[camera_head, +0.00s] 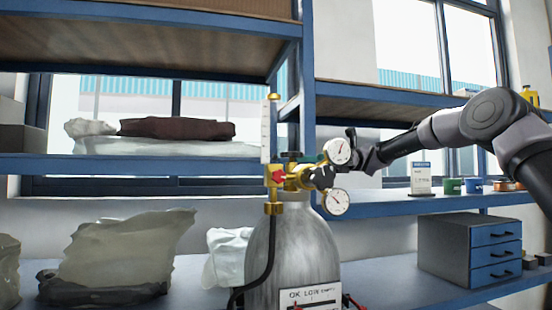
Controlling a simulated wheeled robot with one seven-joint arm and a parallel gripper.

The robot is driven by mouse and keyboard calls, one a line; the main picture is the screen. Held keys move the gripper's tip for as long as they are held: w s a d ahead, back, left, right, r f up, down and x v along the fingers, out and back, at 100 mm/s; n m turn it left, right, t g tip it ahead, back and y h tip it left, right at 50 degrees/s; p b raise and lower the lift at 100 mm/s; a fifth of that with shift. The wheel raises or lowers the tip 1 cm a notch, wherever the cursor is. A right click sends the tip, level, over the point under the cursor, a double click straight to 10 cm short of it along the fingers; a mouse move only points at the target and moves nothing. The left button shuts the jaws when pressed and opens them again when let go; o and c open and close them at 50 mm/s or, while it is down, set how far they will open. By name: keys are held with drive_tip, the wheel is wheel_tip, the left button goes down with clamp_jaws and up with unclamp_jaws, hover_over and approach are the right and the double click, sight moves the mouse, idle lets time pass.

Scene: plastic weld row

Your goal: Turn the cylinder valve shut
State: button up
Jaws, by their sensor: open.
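A grey gas cylinder (291,255) stands upright in front of the shelving, with a labelled plate low on its front. On its top sits brass valve and regulator fittings (297,182) with a red part (278,178), a black knob (322,177) and a small dark knob (291,156). I cannot tell for certain which is the cylinder valve handle. Two round white gauges show, an upper one (339,151) and a lower one (336,202). My gripper (356,150) reaches in from the right, open, just beside the upper gauge. Its fingertips are partly hidden, and contact cannot be told.
A clear flow tube (266,137) rises left of the fittings, and a black hose (268,262) hangs down the cylinder's left side. Blue shelves hold wrapped bags (128,250). A drawer unit (470,248) and small pots (472,186) stand at right.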

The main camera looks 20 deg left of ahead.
sight(282, 157)
drive_tip(key=x, duration=1)
drive_tip(key=shift+s+a, duration=0.25)
drive_tip(key=c, duration=1.4)
drive_tip(key=shift+o, duration=0.2)
drive_tip(key=shift+m+t+y, duration=0.3)
drive_tip(key=m+t+y, duration=0.2)
drive_tip(key=t, duration=0.1)
drive_tip(key=m+t+y, duration=0.1)
drive_tip(key=shift+w+a+m+y, duration=0.3)
drive_tip(key=shift+w+a+m+t+y, duration=0.1)
drive_tip(key=shift+w+m+t+y, duration=0.2)
drive_tip(key=shift+m+t, duration=0.75)
drive_tip(key=shift+w+m+t+y, duration=0.15)
drive_tip(key=shift+m+t+y, duration=0.35)
drive_tip(key=shift+t, duration=1)
drive_tip(key=shift+w+a+m+t+y, duration=0.1)
drive_tip(key=shift+w+m+t+y, duration=0.2)
drive_tip(key=shift+m+t, duration=0.75)
drive_tip(key=shift+t, duration=0.4)
